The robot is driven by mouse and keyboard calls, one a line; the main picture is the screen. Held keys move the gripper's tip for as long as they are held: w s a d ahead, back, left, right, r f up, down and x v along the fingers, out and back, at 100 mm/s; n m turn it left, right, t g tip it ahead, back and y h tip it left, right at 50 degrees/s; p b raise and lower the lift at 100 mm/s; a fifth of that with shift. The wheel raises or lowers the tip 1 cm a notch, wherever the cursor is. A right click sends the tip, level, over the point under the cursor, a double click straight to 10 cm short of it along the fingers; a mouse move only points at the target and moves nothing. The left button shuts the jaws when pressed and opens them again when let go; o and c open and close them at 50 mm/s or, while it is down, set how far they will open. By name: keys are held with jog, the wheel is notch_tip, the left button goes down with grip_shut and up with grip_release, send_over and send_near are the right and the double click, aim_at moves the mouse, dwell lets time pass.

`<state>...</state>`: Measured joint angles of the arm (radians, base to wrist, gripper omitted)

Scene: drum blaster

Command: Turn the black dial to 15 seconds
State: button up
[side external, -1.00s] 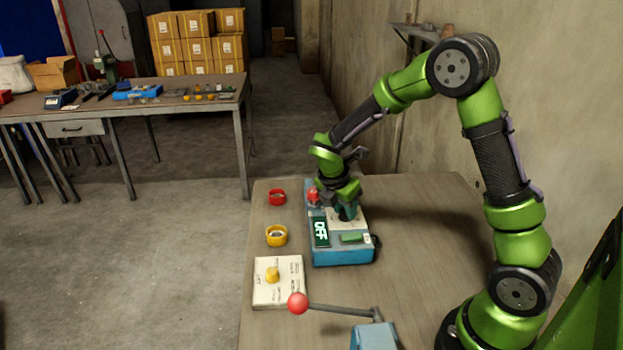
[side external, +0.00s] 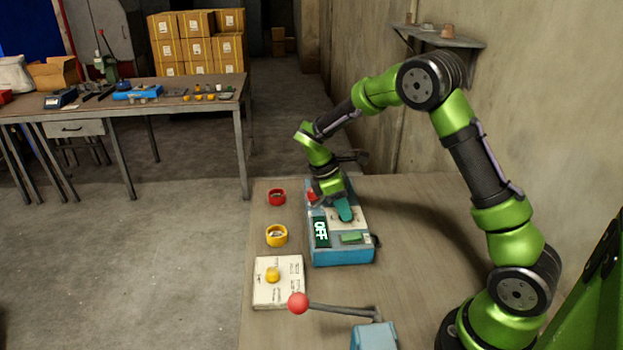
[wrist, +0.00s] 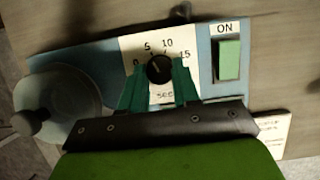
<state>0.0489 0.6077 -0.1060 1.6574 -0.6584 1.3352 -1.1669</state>
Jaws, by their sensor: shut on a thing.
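The black dial (wrist: 159,69) sits on a white scale plate (wrist: 133,50) marked 0, 5, 10 and 15, on a blue box (side external: 343,257). In the wrist view my gripper (wrist: 160,76) has its teal fingers on either side of the dial, shut on it. The dial's pointer mark is small and dark, and I cannot tell its exact reading. In the side view my gripper (side external: 344,212) is tilted over the box and hides the dial. A green button (wrist: 229,61) lies under an ON label.
A round grey part with a knob (wrist: 62,105) is close left of the dial.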

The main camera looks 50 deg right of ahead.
jog(key=m+y, duration=0.1)
jog(key=m, duration=0.3)
jog(key=shift+w+d+m+g+y, duration=0.1)
jog(key=shift+d+m+g+y, duration=0.05)
jog(key=shift+m+g+y, duration=0.2)
jog(key=m+y, duration=0.1)
jog(key=m, duration=0.3)
jog(key=shift+d+m+g+y, duration=0.15)
jog(key=shift+m+g+y, duration=0.1)
jog(key=shift+y, duration=0.1)
jog(key=m+y, duration=0.1)
jog(key=m, duration=0.3)
jog(key=shift+d+m+y, duration=0.2)
jog(key=shift+m+y, duration=0.1)
jog(key=shift+y, duration=0.1)
jog(key=shift+d+m+t+y, duration=0.1)
jog(key=shift+m+t+y, duration=0.25)
jog(key=shift+m, duration=0.75)
jog(key=shift+m+t+y, duration=0.25)
jog(key=shift+m+y, duration=0.1)
jog(key=shift+m, duration=0.75)
jog(key=o, duration=1.1)
jog(key=shift+c, duration=0.2)
jog(key=v, duration=1.7)
